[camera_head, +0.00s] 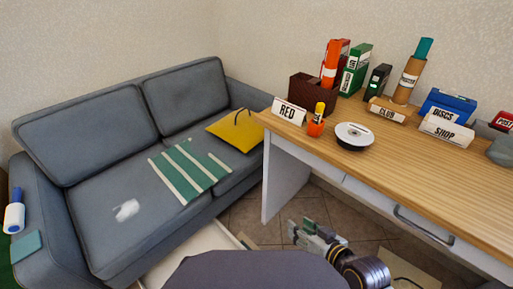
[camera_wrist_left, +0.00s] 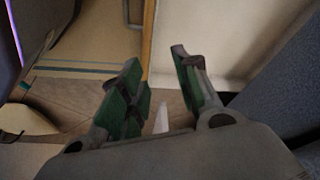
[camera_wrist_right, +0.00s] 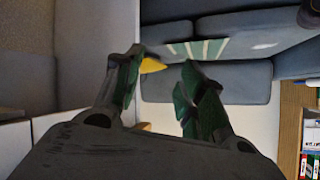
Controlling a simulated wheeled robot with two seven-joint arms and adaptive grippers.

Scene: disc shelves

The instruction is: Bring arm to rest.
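My right gripper (camera_head: 302,230) shows low in the middle of the head view, in front of the desk's left end and above the tiled floor. In the right wrist view its two green-padded fingers (camera_wrist_right: 160,62) stand apart with nothing between them. My left gripper is out of the head view. In the left wrist view its green-padded fingers (camera_wrist_left: 156,62) are also spread and empty. A dark rounded part of my own body fills the bottom of the head view.
The wooden desk (camera_head: 420,150) stands right, bearing a RED sign (camera_head: 289,111), a white disc stack (camera_head: 354,135), a CLUB block (camera_head: 387,110) and a SHOP block (camera_head: 446,129).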

